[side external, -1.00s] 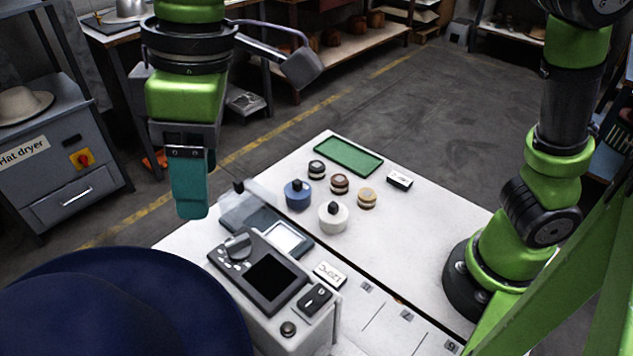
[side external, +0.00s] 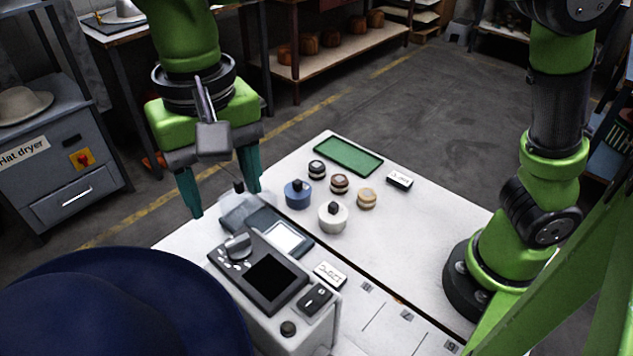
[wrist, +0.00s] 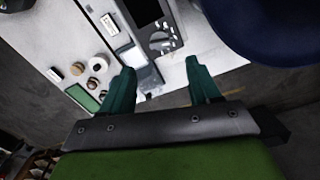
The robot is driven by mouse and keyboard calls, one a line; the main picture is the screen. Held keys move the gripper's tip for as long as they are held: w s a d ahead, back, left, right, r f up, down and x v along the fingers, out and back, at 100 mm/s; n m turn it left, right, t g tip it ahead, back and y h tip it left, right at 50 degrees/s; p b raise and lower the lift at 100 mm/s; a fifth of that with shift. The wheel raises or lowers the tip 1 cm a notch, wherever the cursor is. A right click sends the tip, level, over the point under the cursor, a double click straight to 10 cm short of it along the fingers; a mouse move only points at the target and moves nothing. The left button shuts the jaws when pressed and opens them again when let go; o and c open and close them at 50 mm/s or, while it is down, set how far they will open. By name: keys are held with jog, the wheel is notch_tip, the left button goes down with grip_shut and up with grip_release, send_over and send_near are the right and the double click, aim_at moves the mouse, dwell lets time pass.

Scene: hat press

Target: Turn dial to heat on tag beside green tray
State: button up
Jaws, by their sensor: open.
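The dial (side external: 238,245) is a grey knob at the upper left of a dark control panel with a black screen (side external: 270,279); it also shows in the wrist view (wrist: 160,41). The green tray (side external: 348,156) lies flat at the back of the white table. A small white tag (side external: 400,179) lies to its right; its writing is too small to read. My gripper (side external: 226,202) is open and empty, with teal fingers apart, above and behind the panel. In the wrist view its fingers (wrist: 160,76) point toward the panel side.
Another white tag (side external: 330,274) sits by the panel, beside a black rocker switch (side external: 315,299). Blue (side external: 297,194) and white (side external: 333,217) pots and several small tins stand mid-table. A large navy hat (side external: 120,300) fills the front left. The table's right side is mostly clear.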

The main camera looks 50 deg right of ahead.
aim_at(236, 240)
notch_tip(236, 240, down, 8)
jog(key=shift+f, duration=0.25)
jog(key=c, duration=1)
jog(key=shift+c, duration=0.2)
jog(key=shift+n, duration=0.3)
jog(key=shift+r+n, duration=0.1)
jog(key=shift+n, duration=2.5)
